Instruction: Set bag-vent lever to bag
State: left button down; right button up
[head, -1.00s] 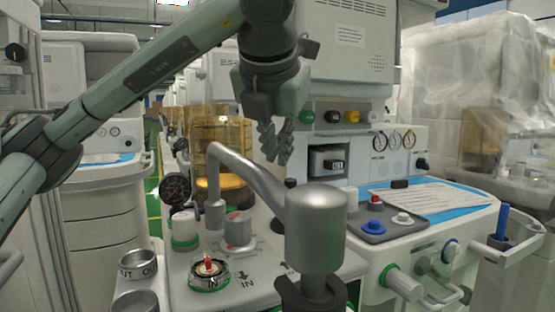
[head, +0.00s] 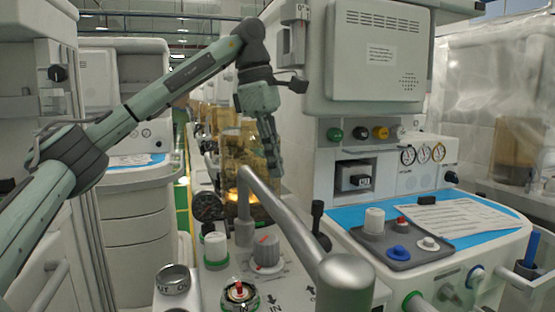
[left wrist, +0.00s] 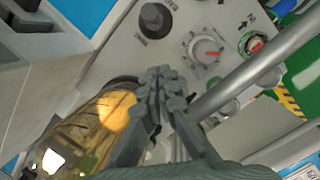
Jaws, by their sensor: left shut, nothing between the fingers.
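My left gripper (head: 272,168) is shut and empty, pointing down beside the amber canister (head: 238,165), above and behind the silver pipe (head: 280,212). In the left wrist view its closed fingertips (left wrist: 160,82) are near the pipe and canister. On the cart's panel stand a short black lever or post (head: 318,222), a grey dial with a red line (head: 266,250) and a red-topped knob in a ring (head: 240,292). The black post (left wrist: 155,20) and the dial (left wrist: 206,50) also show in the left wrist view, apart from the fingers. No bag-vent label is readable.
The silver pipe crosses in front of the panel and ends in a thick cylinder (head: 345,280). A grey tray (head: 405,250) with several knobs lies on the blue worktop to the right. The tall machine body (head: 370,60) rises behind. Another cart (head: 135,220) stands at left.

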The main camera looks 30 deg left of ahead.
aim_at(317, 217)
pick_arm(q)
jog(key=w+d+f, duration=0.1)
jog(key=d+f, duration=0.4)
jog(key=f, duration=0.1)
jog(key=shift+w, duration=0.35)
pick_arm(e)
jog(key=shift+s+r, duration=0.2)
jog(key=shift+r, duration=0.2)
